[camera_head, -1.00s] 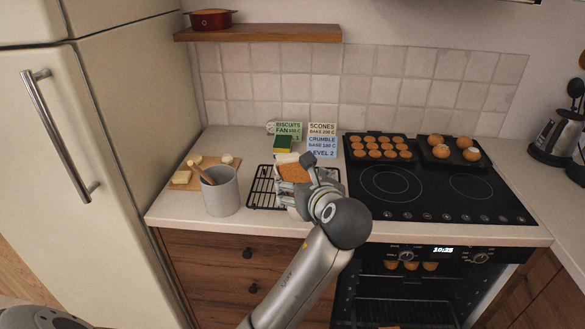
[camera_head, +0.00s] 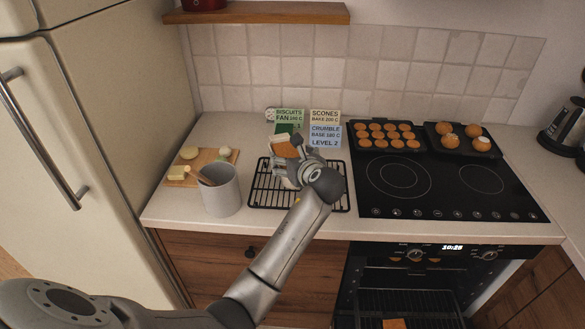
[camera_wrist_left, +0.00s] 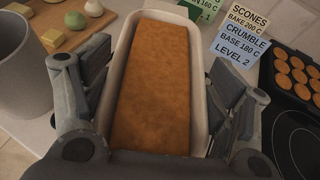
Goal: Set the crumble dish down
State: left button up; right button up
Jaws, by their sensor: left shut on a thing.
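The crumble dish (camera_head: 283,146) is a pale oblong dish with a flat orange-brown filling. My left gripper (camera_head: 288,163) is shut on it, and in the left wrist view the fingers stand at both long sides of the dish (camera_wrist_left: 193,65). The dish is over the back part of the black wire rack (camera_head: 262,192). I cannot tell whether its underside touches anything. My arm hides part of the rack and the near end of the dish. My right gripper is not in view.
Recipe cards (camera_head: 325,130) stand behind the rack. A grey crock (camera_head: 222,195) and a wooden board (camera_head: 207,163) with several pale pieces are to the left. The hob (camera_head: 400,185), with two baked trays at its back, is to the right. The rack's front left is bare.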

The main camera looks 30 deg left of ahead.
pick_arm(q)
jog(key=shift+w+a+f, duration=0.25)
jog(key=shift+w+f, duration=0.2)
jog(key=shift+f, duration=0.1)
jog(key=shift+w+a+f, duration=0.25)
jog(key=shift+w+f, duration=0.2)
jog(key=shift+f, duration=0.05)
notch_tip(320, 180, down, 3)
jog(key=shift+w+f+p, duration=0.15)
jog(key=shift+p, duration=0.25)
jog(key=o, duration=1.5)
jog(key=shift+f, duration=0.25)
jog(key=shift+c, duration=0.2)
jog(key=shift+r, duration=0.15)
jog(key=b+v, duration=0.1)
jog(key=v, duration=1.1)
